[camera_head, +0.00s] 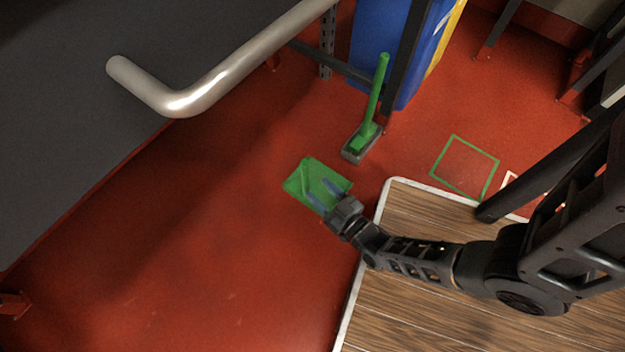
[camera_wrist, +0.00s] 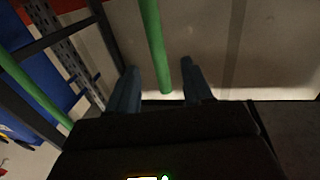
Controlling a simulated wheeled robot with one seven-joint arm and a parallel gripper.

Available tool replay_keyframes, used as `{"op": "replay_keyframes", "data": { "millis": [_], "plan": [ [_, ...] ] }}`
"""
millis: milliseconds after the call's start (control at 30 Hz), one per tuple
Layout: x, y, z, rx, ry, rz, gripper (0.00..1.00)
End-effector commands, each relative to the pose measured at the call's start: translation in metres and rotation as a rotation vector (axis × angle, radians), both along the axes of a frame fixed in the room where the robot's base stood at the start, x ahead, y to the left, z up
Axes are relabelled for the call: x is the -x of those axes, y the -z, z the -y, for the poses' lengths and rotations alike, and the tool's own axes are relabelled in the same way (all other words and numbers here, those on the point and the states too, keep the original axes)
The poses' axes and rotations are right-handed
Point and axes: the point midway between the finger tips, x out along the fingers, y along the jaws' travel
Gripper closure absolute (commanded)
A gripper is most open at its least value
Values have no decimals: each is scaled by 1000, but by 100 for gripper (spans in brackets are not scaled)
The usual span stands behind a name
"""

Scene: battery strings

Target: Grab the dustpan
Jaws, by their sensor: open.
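The green dustpan (camera_head: 303,178) is on the red floor in the head view, partly covered by my gripper. My gripper (camera_head: 320,190) is open, its two fingers spread over the pan in that view. In the wrist view a green handle (camera_wrist: 153,40) lies between the two open fingers of my gripper (camera_wrist: 158,66), with its end near the palm. It appears to be the dustpan's handle. Gaps show on both sides, so the fingers do not visibly grip it.
A green-handled brush (camera_head: 376,90) stands in a grey base beyond the dustpan, near a blue bin (camera_head: 378,40) and dark frame legs. A metal rail (camera_head: 225,70) is at upper left. A wood-topped surface (camera_head: 430,310) lies under my arm. Red floor is clear at lower left.

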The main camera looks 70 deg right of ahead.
Motion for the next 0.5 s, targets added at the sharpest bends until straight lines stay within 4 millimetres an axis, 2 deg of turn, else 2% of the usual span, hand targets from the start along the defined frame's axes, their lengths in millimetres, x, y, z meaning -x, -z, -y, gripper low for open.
{"op": "replay_keyframes", "data": {
  "millis": [500],
  "plan": [
    [-54, -2, 31, 0, -2, 1, 49]
  ]
}}
